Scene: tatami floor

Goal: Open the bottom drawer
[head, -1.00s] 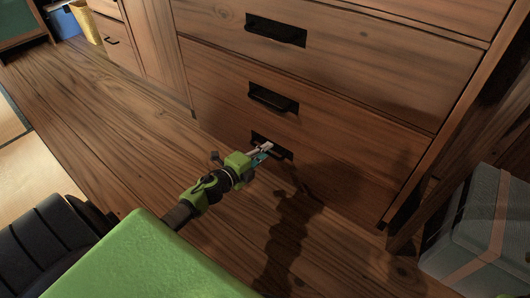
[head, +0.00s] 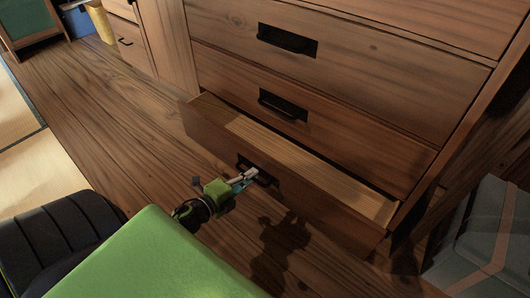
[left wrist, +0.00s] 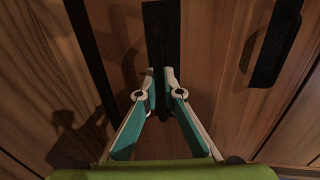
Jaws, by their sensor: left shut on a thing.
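The bottom drawer (head: 325,207) of the wooden chest is partly pulled out in the head view, and its pale, empty-looking inside shows from above. Its dark recessed handle (head: 264,178) is on the front panel. My left gripper (head: 249,176) is at that handle, shut on it. In the left wrist view the two fingertips (left wrist: 159,74) are close together over the dark handle strip (left wrist: 162,40); the exact grip is in shadow. My right gripper is in neither view.
The drawers above, with dark handles (head: 283,104), are shut. A grey box (head: 482,235) stands on the floor at the right, near the chest's side. A yellow container (head: 101,22) and a blue box (head: 75,20) are far back left. Wooden floor left of the drawer is clear.

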